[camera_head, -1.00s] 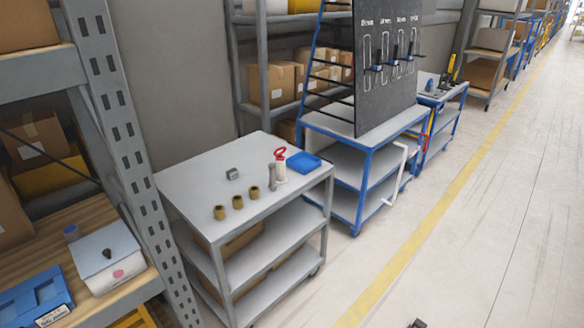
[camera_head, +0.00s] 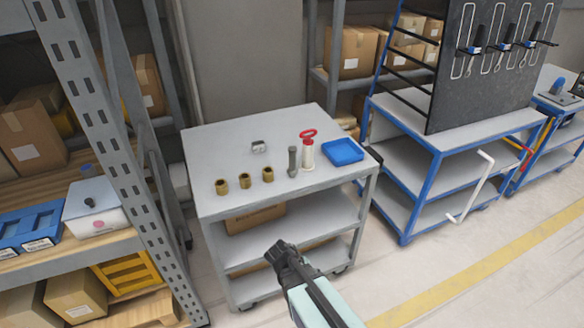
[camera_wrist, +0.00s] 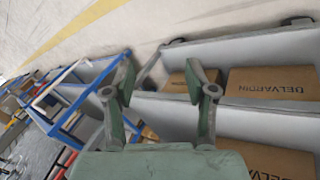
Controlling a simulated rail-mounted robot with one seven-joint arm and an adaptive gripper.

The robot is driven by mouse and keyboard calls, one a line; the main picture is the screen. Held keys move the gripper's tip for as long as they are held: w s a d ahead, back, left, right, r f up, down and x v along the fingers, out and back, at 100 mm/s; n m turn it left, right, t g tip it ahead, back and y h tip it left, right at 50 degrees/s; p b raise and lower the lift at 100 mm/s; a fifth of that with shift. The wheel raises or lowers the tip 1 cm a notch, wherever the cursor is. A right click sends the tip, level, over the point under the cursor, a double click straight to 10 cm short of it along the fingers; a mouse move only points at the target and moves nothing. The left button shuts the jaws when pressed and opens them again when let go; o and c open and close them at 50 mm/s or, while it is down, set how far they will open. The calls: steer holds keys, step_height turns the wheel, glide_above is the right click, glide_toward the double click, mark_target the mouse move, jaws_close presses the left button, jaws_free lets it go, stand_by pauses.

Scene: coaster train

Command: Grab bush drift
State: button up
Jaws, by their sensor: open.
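A grey metal rod with a wider top, which looks like the bush drift (camera_head: 293,162), stands upright on the top of the grey cart (camera_head: 215,145) in the head view. It stands between the brass bushings (camera_head: 245,181) and a white cylinder with a red ring-shaped top (camera_head: 308,152). My gripper (camera_head: 281,253) is in front of the cart, nearer the camera and apart from the drift. In the wrist view my gripper (camera_wrist: 158,75) is open with nothing between its fingers. The wrist view shows the cart's lower shelves with cardboard boxes (camera_wrist: 262,82); the drift is not seen there.
A small grey block (camera_head: 259,147) and a blue tray (camera_head: 343,152) are also on the cart top. A shelf rack post (camera_head: 100,130) stands at the left. A blue-framed cart (camera_head: 410,165) with a tool board is at the right. The floor in front is clear.

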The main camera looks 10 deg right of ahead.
steer(key=w+a+r+m+t+b, duration=0.1)
steer(key=w+a+r+t, duration=0.15)
steer(key=w+r, duration=0.45)
steer(key=m+t+h+b, duration=0.3)
steer(key=m+t, duration=0.2)
steer(key=t, duration=0.2)
glide_toward(290, 160)
steer(key=p+x, duration=0.4)
steer(key=x, duration=0.2)
steer(key=shift+d+f, duration=0.15)
steer(key=shift+f, duration=0.1)
steer(key=p+x, duration=0.2)
steer(key=x, duration=0.2)
steer(key=shift+w+d+r, duration=0.1)
steer(key=shift+w+r, duration=0.05)
steer(key=shift+w, duration=0.05)
steer(key=shift+w+d+f+p, duration=0.25)
steer(key=shift+f+p, duration=0.05)
steer(key=shift+p, duration=0.05)
steer(key=shift+c, duration=0.4)
jaws_close()
